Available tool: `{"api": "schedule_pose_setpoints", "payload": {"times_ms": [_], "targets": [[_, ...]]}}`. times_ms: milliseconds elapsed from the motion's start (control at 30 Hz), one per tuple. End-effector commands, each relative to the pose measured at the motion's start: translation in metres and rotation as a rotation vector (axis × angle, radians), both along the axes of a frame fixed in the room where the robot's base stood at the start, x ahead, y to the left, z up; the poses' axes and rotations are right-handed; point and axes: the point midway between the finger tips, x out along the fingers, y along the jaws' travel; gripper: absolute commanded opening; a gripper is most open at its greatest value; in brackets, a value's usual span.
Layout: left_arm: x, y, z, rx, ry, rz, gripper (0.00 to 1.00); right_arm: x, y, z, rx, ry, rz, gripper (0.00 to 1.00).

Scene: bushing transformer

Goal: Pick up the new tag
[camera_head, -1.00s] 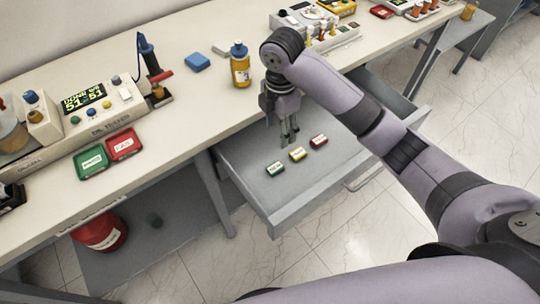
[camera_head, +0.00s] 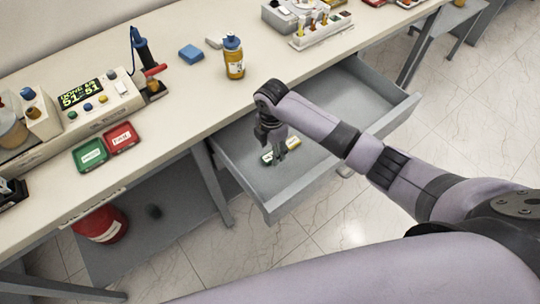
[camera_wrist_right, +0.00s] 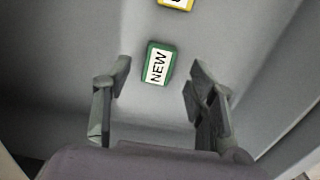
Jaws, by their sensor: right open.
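The new tag is a small green block with a white label reading "NEW". In the right wrist view the new tag (camera_wrist_right: 159,64) lies on the grey drawer floor, ahead of and between the two fingertips. My right gripper (camera_wrist_right: 158,82) is open, with its fingers apart and nothing between them; I cannot tell its exact height above the tag. In the head view my right gripper (camera_head: 275,155) reaches down into the open drawer (camera_head: 300,198), and the tag (camera_head: 266,158) shows partly beside its fingers. My left gripper is not in view.
A yellow tag (camera_wrist_right: 177,3) lies near the new tag, cut by the frame edge; it also shows in the head view (camera_head: 294,141). Drawer walls enclose the gripper. On the bench are a bottle (camera_head: 233,60), a blue block (camera_head: 191,54), and green (camera_head: 90,154) and red (camera_head: 121,137) trays.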

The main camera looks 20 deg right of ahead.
Motion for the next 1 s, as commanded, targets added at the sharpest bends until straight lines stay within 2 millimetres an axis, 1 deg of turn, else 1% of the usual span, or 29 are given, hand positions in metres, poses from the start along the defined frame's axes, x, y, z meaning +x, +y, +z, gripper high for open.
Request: {"api": "schedule_pose_setpoints", "payload": {"times_ms": [33, 100, 200, 433, 1000], "targets": [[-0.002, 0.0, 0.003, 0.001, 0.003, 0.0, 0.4, 0.0, 0.001, -0.007, -0.001, 0.004, -0.002, 0.52], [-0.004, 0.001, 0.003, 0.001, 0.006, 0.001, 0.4, 0.0, 0.001, -0.017, 0.0, 0.003, 0.0, 0.52], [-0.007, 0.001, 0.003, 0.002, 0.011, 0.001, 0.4, 0.0, 0.0, -0.024, 0.0, 0.001, 0.0, 0.52], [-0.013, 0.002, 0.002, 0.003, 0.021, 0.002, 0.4, 0.0, 0.0, -0.026, -0.001, 0.0, 0.001, 0.52], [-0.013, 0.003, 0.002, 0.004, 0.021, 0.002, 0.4, 0.001, 0.0, -0.026, -0.001, -0.001, 0.0, 0.14]]}}
